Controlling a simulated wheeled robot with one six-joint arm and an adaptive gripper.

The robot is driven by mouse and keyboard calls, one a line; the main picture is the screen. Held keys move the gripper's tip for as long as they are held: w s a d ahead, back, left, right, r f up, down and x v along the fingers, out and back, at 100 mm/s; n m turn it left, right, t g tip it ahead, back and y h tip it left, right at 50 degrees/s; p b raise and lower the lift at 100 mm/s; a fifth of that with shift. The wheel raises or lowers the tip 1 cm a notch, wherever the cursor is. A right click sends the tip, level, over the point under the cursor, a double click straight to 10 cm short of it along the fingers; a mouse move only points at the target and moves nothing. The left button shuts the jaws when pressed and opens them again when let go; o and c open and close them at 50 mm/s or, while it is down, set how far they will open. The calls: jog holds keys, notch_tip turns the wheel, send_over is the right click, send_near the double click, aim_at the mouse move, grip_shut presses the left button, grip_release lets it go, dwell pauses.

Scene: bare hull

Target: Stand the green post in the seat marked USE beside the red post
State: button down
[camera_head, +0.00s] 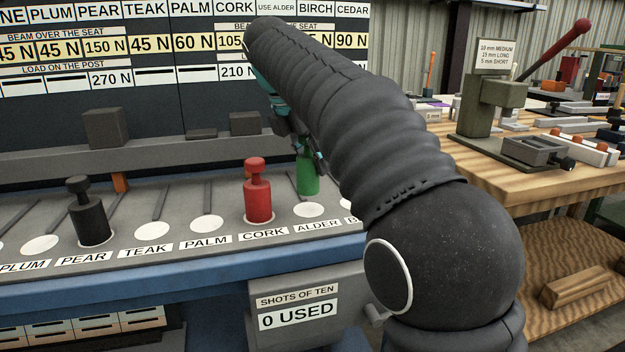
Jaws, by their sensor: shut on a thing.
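The green post (308,180) hangs upright in my gripper (309,154), which is shut on its upper part. My arm hides part of the gripper. The post's lower end shows just above and behind the white round seat (309,209) labelled ALDER; I cannot tell the exact gap. The red post (258,195) stands in the CORK seat, directly left of ALDER. On the board, the heading "USE ALDER" (276,7) stands between CORK and BIRCH.
A black post (88,212) stands in the PEAR seat. The TEAK seat (147,230) and PALM seat (207,223) are empty. A grey rail (160,153) with dark blocks runs behind the seats. A counter box (298,310) reads "0 USED". A wooden bench (540,178) with tools stands right.

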aim_at(313, 177)
jog(key=shift+f+b, duration=0.7)
jog(key=shift+f, duration=1.2)
jog(key=shift+f, duration=0.1)
jog(key=c, duration=0.6)
grip_release()
jog(key=shift+f, duration=0.1)
jog(key=p+v, duration=0.3)
jog(key=v, duration=0.7)
jog(key=shift+r, duration=0.25)
jog(key=shift+v, duration=0.85)
